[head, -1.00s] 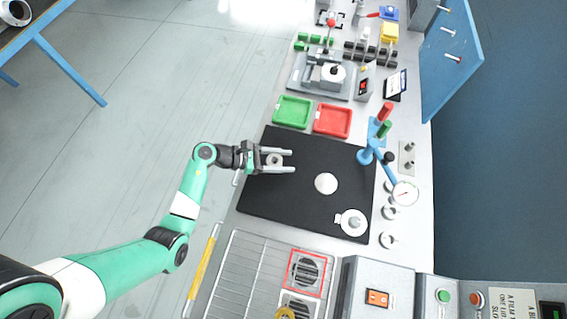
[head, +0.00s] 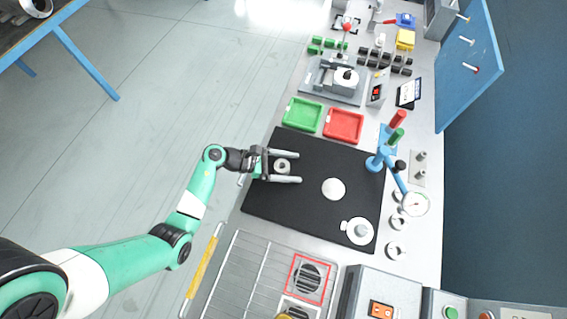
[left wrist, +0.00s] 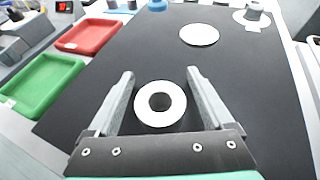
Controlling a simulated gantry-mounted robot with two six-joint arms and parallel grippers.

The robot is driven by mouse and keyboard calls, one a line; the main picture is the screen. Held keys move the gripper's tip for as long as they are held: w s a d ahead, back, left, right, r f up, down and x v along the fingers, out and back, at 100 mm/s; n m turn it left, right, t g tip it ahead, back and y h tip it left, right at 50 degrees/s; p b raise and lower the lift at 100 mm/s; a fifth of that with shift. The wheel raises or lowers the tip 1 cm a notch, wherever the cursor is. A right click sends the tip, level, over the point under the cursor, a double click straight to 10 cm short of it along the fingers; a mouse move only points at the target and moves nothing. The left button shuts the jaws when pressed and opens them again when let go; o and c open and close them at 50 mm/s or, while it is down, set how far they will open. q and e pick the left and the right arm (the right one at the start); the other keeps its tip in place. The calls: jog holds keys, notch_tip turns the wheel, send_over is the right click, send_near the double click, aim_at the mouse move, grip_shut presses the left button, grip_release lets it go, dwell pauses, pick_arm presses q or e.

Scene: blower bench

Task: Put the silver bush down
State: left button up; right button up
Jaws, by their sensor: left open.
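The silver bush (head: 282,166) is a short ring with a dark hole. It sits upright on the black mat (head: 262,205), near the mat's left side. It also shows in the left wrist view (left wrist: 141,104). My left gripper (head: 299,167) is open, with one finger on each side of the bush. In the left wrist view gaps show between the bush and both fingers (left wrist: 160,80). My right gripper is not in view.
A white disc (head: 333,189) and a white flanged part (head: 358,231) lie on the mat. Green (head: 303,115) and red (head: 344,125) trays stand behind it. A blue stand with a gauge (head: 414,204) is at the right, a wire rack (head: 250,268) in front.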

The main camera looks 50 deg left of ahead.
pick_arm(q)
jog(key=shift+s+a+r+p, duration=0.1)
jog(key=shift+s+r+p, duration=0.05)
jog(key=shift+r+p, duration=0.2)
jog(key=p+v, duration=0.2)
jog(key=v, duration=0.8)
jog(key=shift+s+a, duration=0.2)
jog(key=shift+s+a+r, duration=0.1)
jog(key=shift+s+a, duration=0.15)
jog(key=shift+s, duration=0.2)
